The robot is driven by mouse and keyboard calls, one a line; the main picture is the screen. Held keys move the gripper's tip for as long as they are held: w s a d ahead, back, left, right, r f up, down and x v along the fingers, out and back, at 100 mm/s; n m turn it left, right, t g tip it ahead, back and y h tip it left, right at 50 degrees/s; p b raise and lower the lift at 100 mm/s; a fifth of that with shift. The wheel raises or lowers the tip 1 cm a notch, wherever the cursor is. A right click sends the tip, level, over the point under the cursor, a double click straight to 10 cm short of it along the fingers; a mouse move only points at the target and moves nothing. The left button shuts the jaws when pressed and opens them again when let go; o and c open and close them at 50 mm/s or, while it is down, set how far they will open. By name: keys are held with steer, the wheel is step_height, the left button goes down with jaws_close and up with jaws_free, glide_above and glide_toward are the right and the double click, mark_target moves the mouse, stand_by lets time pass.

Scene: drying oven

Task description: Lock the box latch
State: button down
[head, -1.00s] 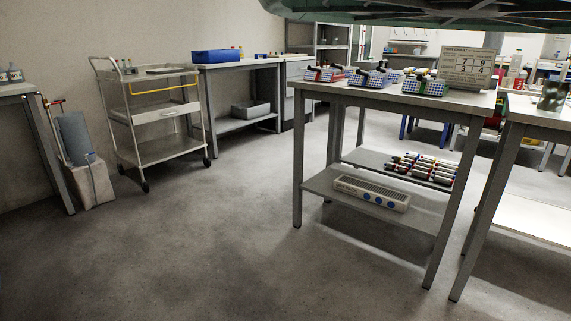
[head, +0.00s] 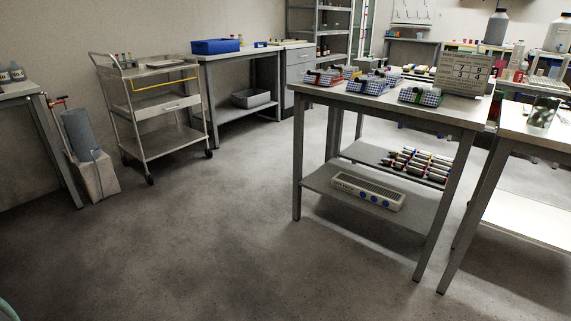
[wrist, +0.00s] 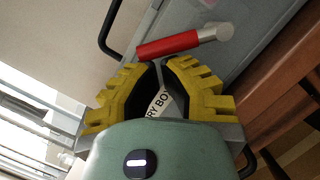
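A red latch handle (wrist: 170,45) with a silver metal end (wrist: 216,32) shows in the wrist view, in front of a grey surface. It lies slightly tilted, just beyond my fingertips. Part of a white label (wrist: 160,103) reading "RY BO" shows between my fingers. My gripper (wrist: 162,65) has yellow ribbed fingers with dark inner pads. Its tips lie close together with a narrow grey gap between them, and I see nothing held. Whether it touches the handle is unclear. The head view shows neither the latch nor my gripper.
A black curved bar (wrist: 108,30) lies left of the latch; brown wooden furniture (wrist: 275,80) is at right. In the head view, a grey table (head: 385,101) holds racks, a trolley (head: 160,105) stands by the wall, and the floor (head: 200,240) between is clear.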

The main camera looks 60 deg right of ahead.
steer(key=w+r+m+p, duration=0.1)
steer(key=m+p, duration=0.2)
steer(key=p, duration=0.1)
steer(key=w+r+m+h+p, duration=0.1)
steer(key=m+p, duration=0.2)
steer(key=p, duration=0.1)
steer(key=w+r+m+h+p, duration=0.1)
steer(key=m+p, duration=0.2)
steer(key=p, duration=0.1)
steer(key=shift+d+r+t+p, duration=0.1)
steer(key=shift+r+t+p, duration=0.2)
steer(key=shift+r+p, duration=0.1)
steer(key=shift+w, duration=0.1)
